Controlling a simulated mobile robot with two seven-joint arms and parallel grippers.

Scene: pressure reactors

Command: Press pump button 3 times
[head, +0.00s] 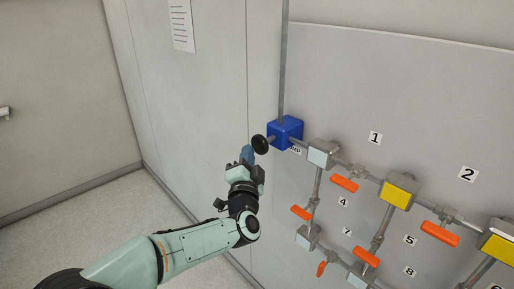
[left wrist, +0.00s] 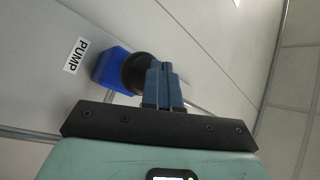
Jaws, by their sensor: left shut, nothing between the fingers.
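The pump is a blue box (head: 286,131) on the wall panel in the head view, with a round black button (head: 260,145) on its left side. My left gripper (head: 247,154) is shut and empty, with its blue fingertips right at the button. In the left wrist view the fingers (left wrist: 163,80) overlap the edge of the black button (left wrist: 137,74), and the blue box (left wrist: 112,70) stands behind it. A PUMP label (left wrist: 76,55) is beside the box. I cannot tell whether the fingertips touch the button. My right gripper is not in view.
Grey pipes run right from the pump to grey, yellow and white blocks, such as the yellow block (head: 398,190), with orange valve handles (head: 344,184) and number labels. A vertical pipe (head: 283,60) rises from the pump. The floor (head: 100,225) at left is clear.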

